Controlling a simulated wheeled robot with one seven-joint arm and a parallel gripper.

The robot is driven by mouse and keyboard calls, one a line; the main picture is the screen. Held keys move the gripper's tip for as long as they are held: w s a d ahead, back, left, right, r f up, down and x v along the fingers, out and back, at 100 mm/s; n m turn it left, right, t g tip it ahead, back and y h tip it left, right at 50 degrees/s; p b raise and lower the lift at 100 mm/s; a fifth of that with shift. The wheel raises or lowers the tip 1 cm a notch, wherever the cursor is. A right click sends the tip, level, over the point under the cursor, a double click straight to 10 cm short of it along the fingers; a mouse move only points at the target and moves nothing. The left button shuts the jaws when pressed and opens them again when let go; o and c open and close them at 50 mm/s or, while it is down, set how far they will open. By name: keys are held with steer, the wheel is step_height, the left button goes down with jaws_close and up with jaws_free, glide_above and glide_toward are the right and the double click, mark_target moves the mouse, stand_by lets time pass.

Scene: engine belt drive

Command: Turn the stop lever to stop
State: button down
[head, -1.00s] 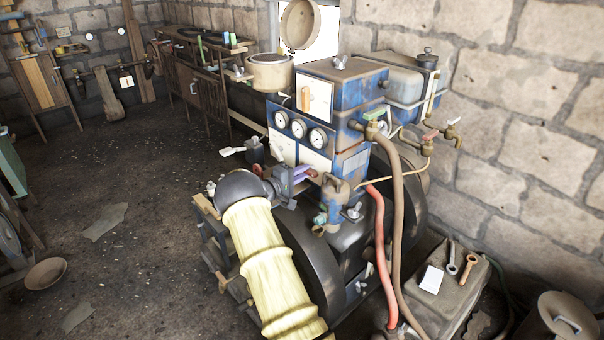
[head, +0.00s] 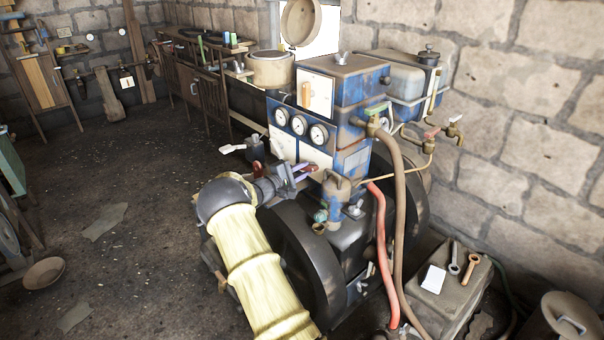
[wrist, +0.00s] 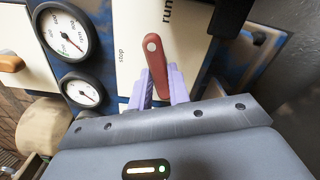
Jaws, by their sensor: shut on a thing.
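The stop lever is a small red lever (head: 313,168) on the pale front panel of the blue engine box. In the wrist view the lever (wrist: 156,58) has a pale round spot near its far end, and its near end runs down between my fingers. My gripper (head: 302,172) is shut on the lever; its lilac fingers (wrist: 163,80) stand on both sides of it. On the panel (wrist: 133,28) the word "stop" is printed left of the lever and "run" above and right of it. The lever's near tip is partly hidden by my gripper.
Three round gauges (head: 299,125) sit on the engine box above the panel. A black flywheel (head: 308,255) stands below my gripper. A brown hose (head: 397,210) and a red hose (head: 382,250) hang to the right. The floor at left is mostly clear.

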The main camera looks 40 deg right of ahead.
steer(key=n, duration=0.3)
steer(key=shift+f+n, duration=0.1)
steer(key=shift+n, duration=0.3)
steer(key=n+p, duration=0.1)
steer(key=n, duration=0.2)
steer(key=shift+n, duration=0.3)
steer(key=n+p, duration=0.2)
steer(key=n, duration=0.4)
steer(key=shift+s+f, duration=0.1)
steer(key=shift+s, duration=0.05)
steer(key=c, duration=1.3)
jaws_free()
steer(key=a, duration=0.5)
steer(key=s+a+b, duration=0.1)
steer(key=a, duration=0.5)
steer(key=a+b, duration=0.1)
steer(key=a, duration=0.5)
steer(key=shift+s+a, duration=0.15)
steer(key=shift+a, duration=0.1)
